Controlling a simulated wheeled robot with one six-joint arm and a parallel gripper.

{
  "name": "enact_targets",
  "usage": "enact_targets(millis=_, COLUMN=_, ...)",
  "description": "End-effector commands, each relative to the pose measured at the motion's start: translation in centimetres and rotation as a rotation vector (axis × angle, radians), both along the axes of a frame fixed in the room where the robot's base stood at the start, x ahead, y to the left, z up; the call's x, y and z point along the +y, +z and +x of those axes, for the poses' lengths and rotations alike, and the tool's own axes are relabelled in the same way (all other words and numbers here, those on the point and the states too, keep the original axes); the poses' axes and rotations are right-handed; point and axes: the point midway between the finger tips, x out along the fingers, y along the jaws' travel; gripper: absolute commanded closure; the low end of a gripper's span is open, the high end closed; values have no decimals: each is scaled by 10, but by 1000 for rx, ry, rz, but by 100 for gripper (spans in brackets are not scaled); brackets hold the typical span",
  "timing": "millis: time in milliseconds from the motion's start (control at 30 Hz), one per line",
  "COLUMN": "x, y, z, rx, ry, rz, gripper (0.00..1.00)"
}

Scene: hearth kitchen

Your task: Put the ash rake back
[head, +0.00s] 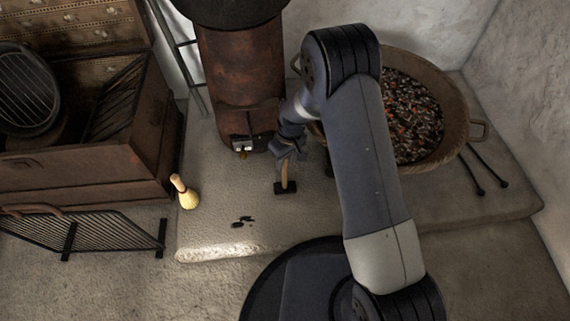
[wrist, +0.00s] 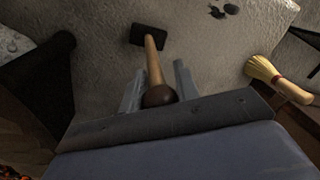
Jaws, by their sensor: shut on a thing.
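The ash rake (head: 285,174) has a short pale wooden handle and a dark flat head. My gripper (head: 287,149) is shut on the upper part of the handle, and the rake hangs head down over the pale hearth slab (head: 215,230). I cannot tell whether the head touches the slab. In the wrist view the rake (wrist: 152,58) points away between the two fingers of my gripper (wrist: 157,82), its round dark knob nearest the camera. The rusty stove (head: 240,75) stands just behind, with a small metal fitting low on its front.
A wide basket of coals (head: 410,115) is at right, with two dark rods (head: 478,170). A wooden chest (head: 80,150) and black grate (head: 85,232) are left.

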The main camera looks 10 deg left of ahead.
Motion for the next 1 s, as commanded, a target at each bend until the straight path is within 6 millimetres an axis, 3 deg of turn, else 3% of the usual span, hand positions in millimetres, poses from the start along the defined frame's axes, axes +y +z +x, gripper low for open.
enact_targets(millis=33, x=0, y=-12, z=-1, rx=2, ry=0, rz=-1, gripper=100)
enact_targets(millis=100, x=0, y=-17, z=0, rx=1, ry=0, rz=0, gripper=100)
enact_targets(millis=467, x=0, y=-21, z=0, rx=0, ry=0, rz=0, gripper=100)
enact_targets(millis=500, x=0, y=-20, z=0, rx=1, ry=0, rz=-1, gripper=68)
enact_targets(millis=733, x=0, y=-19, z=0, rx=1, ry=0, rz=-1, gripper=49)
enact_targets(millis=1000, x=0, y=-18, z=0, rx=1, ry=0, rz=-1, gripper=48)
